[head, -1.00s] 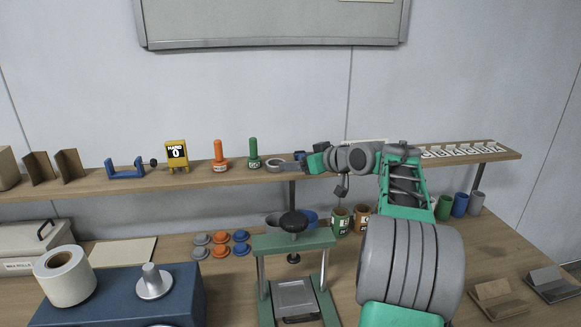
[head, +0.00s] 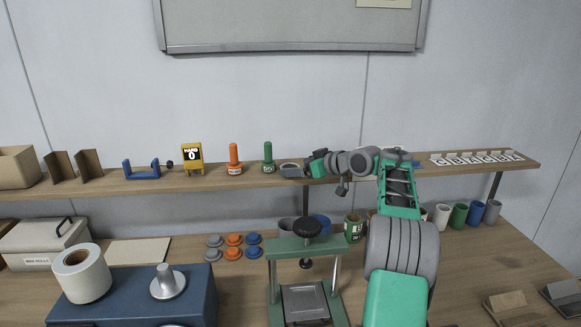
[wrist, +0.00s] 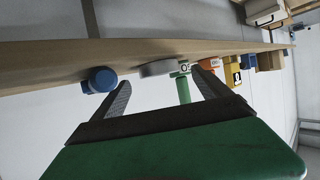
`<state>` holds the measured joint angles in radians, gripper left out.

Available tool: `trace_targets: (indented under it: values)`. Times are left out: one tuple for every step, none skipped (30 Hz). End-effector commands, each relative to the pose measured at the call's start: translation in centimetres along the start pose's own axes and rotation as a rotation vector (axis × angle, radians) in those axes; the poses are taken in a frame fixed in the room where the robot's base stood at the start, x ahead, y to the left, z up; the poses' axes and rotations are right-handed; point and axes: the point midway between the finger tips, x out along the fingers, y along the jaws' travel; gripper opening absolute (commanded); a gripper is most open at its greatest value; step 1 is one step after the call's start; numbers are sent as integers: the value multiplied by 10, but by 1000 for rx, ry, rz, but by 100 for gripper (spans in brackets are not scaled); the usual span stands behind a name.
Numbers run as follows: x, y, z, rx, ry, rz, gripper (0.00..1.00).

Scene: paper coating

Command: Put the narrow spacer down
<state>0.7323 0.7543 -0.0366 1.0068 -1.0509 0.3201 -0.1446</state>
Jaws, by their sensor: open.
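A flat grey ring (head: 291,170), which looks like the narrow spacer, lies on the wall shelf (head: 225,180) just right of the green-handled tool. My gripper (head: 309,167) is at the shelf, close to the right side of the ring in the head view. In the wrist view the grey ring (wrist: 158,68) rests on the shelf surface, in the gap between the two dark fingertips or just beyond it. The fingers are spread apart and nothing is clamped between them. I cannot tell whether a fingertip touches the ring.
A green-handled tool (head: 268,157) and an orange one (head: 235,160) stand left of the ring. A blue round part (wrist: 100,80) is beside one finger. A press (head: 302,248) stands on the bench below. White lettered tiles (head: 478,159) line the shelf's right end.

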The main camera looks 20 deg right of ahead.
Motion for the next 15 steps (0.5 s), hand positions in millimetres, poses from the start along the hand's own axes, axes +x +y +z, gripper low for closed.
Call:
trace_targets:
  values:
    - [9, -1, -4, 2, -1, -4, 87]
    - [15, -1, -3, 2, -1, -4, 87]
    - [20, -1, -3, 1, 0, -2, 87]
    - [24, 0, -2, 0, 0, -1, 87]
    - [26, 0, -2, 0, 0, -1, 87]
    - [28, 0, -1, -1, 0, 0, 87]
    - [29, 0, -1, -1, 0, 0, 87]
    - [29, 0, -1, -1, 0, 1, 87]
    - [29, 0, 0, -1, 0, 1, 87]
    - [28, 0, 0, -1, 0, 1, 87]
    - [28, 0, 0, -1, 0, 1, 87]
    - [28, 0, 0, -1, 0, 1, 85]
    - [28, 0, 0, 0, 0, 1, 83]
    - [28, 0, 0, 0, 0, 1, 80]
    - [28, 0, 0, 0, 0, 1, 77]
